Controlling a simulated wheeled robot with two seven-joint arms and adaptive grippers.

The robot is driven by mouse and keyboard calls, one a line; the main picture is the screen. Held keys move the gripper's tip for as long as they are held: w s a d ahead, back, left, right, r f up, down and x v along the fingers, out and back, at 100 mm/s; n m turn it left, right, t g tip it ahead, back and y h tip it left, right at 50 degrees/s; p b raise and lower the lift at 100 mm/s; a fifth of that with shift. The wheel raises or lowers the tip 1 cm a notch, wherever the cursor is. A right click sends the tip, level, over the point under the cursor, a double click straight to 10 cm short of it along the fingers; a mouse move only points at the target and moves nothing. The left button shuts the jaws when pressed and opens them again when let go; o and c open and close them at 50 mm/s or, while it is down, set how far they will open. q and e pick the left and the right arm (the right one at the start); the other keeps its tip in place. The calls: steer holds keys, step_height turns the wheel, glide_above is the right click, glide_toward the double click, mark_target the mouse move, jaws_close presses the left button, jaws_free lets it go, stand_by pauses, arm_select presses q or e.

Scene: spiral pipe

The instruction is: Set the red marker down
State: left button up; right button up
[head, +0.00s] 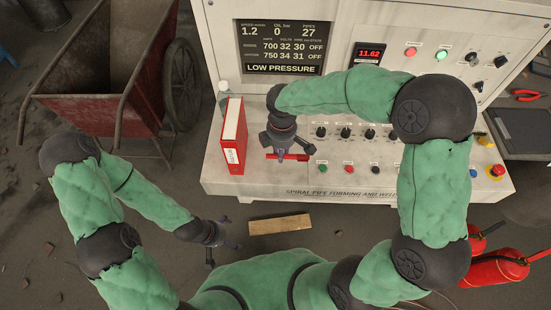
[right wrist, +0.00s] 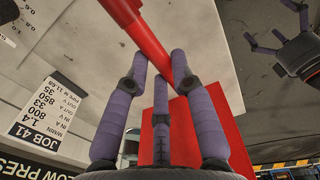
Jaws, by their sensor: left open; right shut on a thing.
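The red marker (head: 301,157) is in my right gripper (head: 281,152), over the console's sloping front between the red binder and the row of knobs. In the head view it lies roughly level across the picture, partly hidden by the fingers. In the right wrist view the marker (right wrist: 140,30) runs between the purple fingertips of the right gripper (right wrist: 160,62), which is shut on it. I cannot tell whether the marker touches the console. My left gripper (head: 210,245) is empty and open, low over the floor at the left, well apart from the marker.
A red binder (head: 232,150) stands on the console (head: 222,182) just left of my right gripper. Knobs (head: 345,132) and coloured buttons (head: 322,168) lie to its right. A wooden plank (head: 280,224) is on the floor. A red cart (head: 95,85) stands at the left.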

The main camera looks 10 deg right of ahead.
mark_target(276, 162)
steer(key=shift+w+a+f, duration=0.3)
steer(key=shift+a+f, duration=0.05)
steer(key=shift+f, duration=0.2)
steer(key=shift+w+a+f, duration=0.25)
steer(key=shift+a+f, duration=0.1)
steer(key=shift+f, duration=0.2)
steer(key=shift+f+b, duration=0.8)
steer(key=shift+f, duration=0.65)
steer(key=shift+f, duration=0.15)
steer(key=o, duration=0.9)
steer(key=shift+r+p, duration=1.7)
steer(key=shift+r, duration=4.45)
